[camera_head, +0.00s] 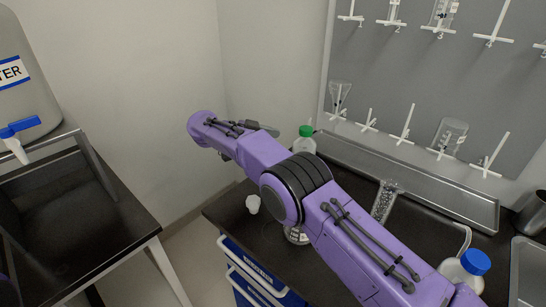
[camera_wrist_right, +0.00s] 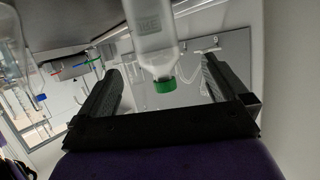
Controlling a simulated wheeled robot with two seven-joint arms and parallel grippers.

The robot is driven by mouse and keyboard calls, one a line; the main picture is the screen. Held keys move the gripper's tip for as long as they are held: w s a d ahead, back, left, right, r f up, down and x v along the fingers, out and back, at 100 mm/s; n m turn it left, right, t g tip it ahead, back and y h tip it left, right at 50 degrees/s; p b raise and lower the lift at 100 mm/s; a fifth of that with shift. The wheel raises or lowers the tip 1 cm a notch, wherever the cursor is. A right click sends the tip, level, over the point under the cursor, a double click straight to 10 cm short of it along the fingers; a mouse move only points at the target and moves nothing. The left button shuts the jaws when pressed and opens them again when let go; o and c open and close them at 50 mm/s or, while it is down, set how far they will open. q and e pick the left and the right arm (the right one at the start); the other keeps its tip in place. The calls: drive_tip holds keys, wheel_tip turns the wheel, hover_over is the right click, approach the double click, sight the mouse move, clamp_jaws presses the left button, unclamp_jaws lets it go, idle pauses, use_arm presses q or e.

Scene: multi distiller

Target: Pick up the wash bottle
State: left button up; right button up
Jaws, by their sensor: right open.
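A clear bottle with a green cap (camera_head: 306,131) stands on the black bench, partly hidden behind my right arm. It also shows upside down in the right wrist view (camera_wrist_right: 153,45), between the two open fingers in the picture. I cannot tell for certain whether it is the wash bottle. My right gripper (camera_head: 262,128) is open and empty, left of the green cap in the head view; its fingers also show in the wrist view (camera_wrist_right: 162,68). A white bottle with a blue cap (camera_head: 475,262) stands at the lower right, partly behind my arm. My left gripper is out of view.
A grey drying rack with pegs (camera_head: 410,85) hangs behind the bench, above a metal trough (camera_head: 410,178). A small white object (camera_head: 253,204) lies near the bench's left edge. A water tank with a blue tap (camera_head: 22,128) stands at the left. Glassware (camera_head: 296,236) sits under my arm.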

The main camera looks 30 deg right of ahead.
sight(306, 146)
drive_tip(key=shift+n, duration=0.3)
drive_tip(key=x, duration=0.3)
drive_tip(key=f+x, duration=0.1)
drive_tip(key=x, duration=0.2)
drive_tip(key=p+x, duration=0.1)
drive_tip(key=x, duration=0.3)
drive_tip(key=shift+s+a+f, duration=0.15)
drive_tip(key=shift+a+f, duration=0.1)
drive_tip(key=shift+a, duration=0.15)
drive_tip(key=c, duration=0.5)
drive_tip(key=shift+c, duration=1.2)
